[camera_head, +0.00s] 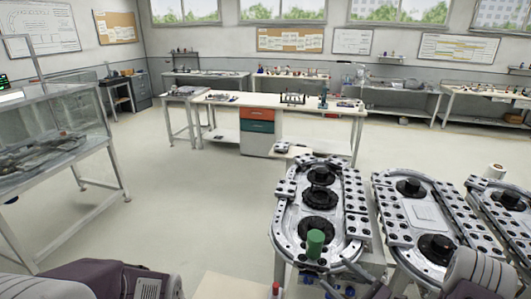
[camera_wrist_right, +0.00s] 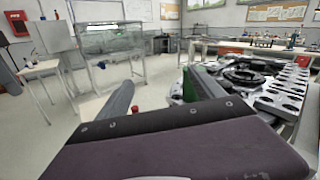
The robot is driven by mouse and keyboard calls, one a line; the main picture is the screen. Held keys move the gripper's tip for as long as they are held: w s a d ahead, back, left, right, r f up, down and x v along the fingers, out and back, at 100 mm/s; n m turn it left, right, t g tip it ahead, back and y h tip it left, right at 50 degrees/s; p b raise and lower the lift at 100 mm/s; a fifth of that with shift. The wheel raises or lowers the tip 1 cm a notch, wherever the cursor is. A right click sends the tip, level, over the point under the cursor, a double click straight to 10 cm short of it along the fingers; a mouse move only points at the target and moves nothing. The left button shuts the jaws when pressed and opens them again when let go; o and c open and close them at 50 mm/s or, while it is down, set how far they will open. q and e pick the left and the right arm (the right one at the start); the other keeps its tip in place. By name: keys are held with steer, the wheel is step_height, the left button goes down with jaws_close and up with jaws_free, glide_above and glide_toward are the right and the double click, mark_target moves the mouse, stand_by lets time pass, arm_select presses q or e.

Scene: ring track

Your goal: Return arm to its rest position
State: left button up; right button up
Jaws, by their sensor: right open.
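The nearest ring track (camera_head: 283,235) is a grey metal oval with dark round hubs and rows of holes. A green cylinder (camera_head: 315,243) stands upright at its near hub. My right arm shows at the lower right edge of the head view. In the right wrist view my right gripper (camera_wrist_right: 162,88) is open, with a grey finger on the left and a dark one on the right. A green strip by the right finger is partly hidden; I cannot tell if it touches. My left arm shows at the lower left, its gripper out of frame.
More metal tracks (camera_head: 420,213) stand close on the right. A small red-topped object (camera_head: 275,289) is by a beige surface (camera_head: 228,287) at the bottom. A glass-walled stand (camera_head: 60,125) is on the left. The floor (camera_head: 185,200) between is clear; a workbench (camera_head: 275,104) stands beyond.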

steer(key=s+a+r+n+g+y, duration=0.25)
steer(key=a+r+n+g, duration=0.2)
steer(key=a, duration=0.25)
steer(key=s+a+r+n+g+y, duration=0.2)
steer(key=s+a+r+n+g, duration=0.15)
steer(key=a+n, duration=0.2)
steer(key=s+a+f+n+g+h, duration=0.1)
steer(key=s+a+n+g+h, duration=0.1)
steer(key=s+a+n+g, duration=0.25)
steer(key=s+a+f+n+g+h, duration=0.2)
steer(key=s+n+g, duration=0.25)
steer(key=s, duration=0.35)
steer(key=s+d+f+n+h, duration=0.4)
steer(key=d+f+n+h, duration=0.1)
steer(key=d+h, duration=0.3)
steer(key=w+d+f+n+t+h, duration=0.1)
steer(key=w+d+n+t+h, duration=0.1)
steer(key=w+d, duration=0.4)
steer(key=shift+d+f+t+h, duration=0.4)
steer(key=shift+d+t+h, duration=0.45)
steer(key=shift+d+t, duration=0.15)
